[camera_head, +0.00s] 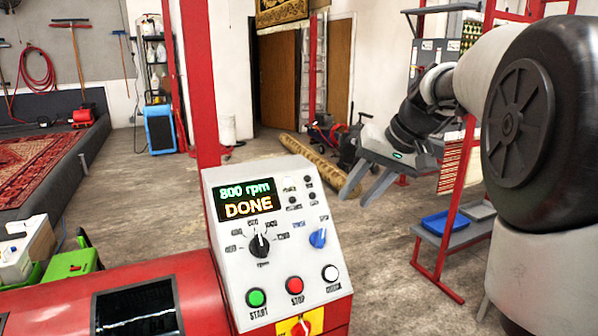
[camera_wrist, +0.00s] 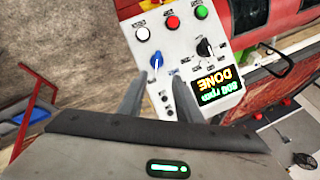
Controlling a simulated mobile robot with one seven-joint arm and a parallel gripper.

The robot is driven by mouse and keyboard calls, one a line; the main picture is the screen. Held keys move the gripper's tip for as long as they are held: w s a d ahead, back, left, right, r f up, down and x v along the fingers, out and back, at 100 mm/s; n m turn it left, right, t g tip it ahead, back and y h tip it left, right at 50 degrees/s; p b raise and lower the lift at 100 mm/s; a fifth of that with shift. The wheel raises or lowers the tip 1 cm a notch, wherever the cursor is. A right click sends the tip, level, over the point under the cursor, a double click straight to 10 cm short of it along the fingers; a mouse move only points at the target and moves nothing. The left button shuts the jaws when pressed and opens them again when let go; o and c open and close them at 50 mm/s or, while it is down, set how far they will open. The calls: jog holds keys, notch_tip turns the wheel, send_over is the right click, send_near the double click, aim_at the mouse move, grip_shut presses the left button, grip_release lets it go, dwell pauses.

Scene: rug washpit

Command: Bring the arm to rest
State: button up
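My gripper (camera_head: 355,200) hangs to the right of the control panel (camera_head: 222,262) in the head view, with its two fingers apart and nothing between them. My arm reaches in from the right. In the wrist view, the open fingers (camera_wrist: 165,81) point towards the panel (camera_wrist: 182,55), which shows upside down. The blue knob (camera_wrist: 156,57) appears just beyond the fingertips. The panel's display (camera_head: 248,199) reads "800 rpm" and "DONE". I see no contact between the fingers and the panel.
The panel stands on a red machine (camera_head: 60,305). A red rack (camera_head: 455,215) with a blue tray (camera_head: 446,221) stands at the right, near my arm. A rolled rug (camera_head: 312,157) lies on the floor behind. Open floor lies between the panel and the rack.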

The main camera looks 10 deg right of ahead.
jog(key=s+a+r+h+p, duration=0.1)
jog(key=s+a+r+p, duration=0.15)
jog(key=s, duration=0.35)
jog(key=s+a+r+h+p, duration=0.1)
jog(key=s+a+r+p, duration=0.15)
jog(key=s, duration=0.35)
jog(key=s+f+n+t+h+p, duration=0.1)
jog(key=s+p, duration=0.3)
jog(key=s, duration=1)
jog(key=shift+s+a+f+h, duration=0.15)
jog(key=shift+a+f+h, duration=0.2)
jog(key=shift+f+h, duration=0.25)
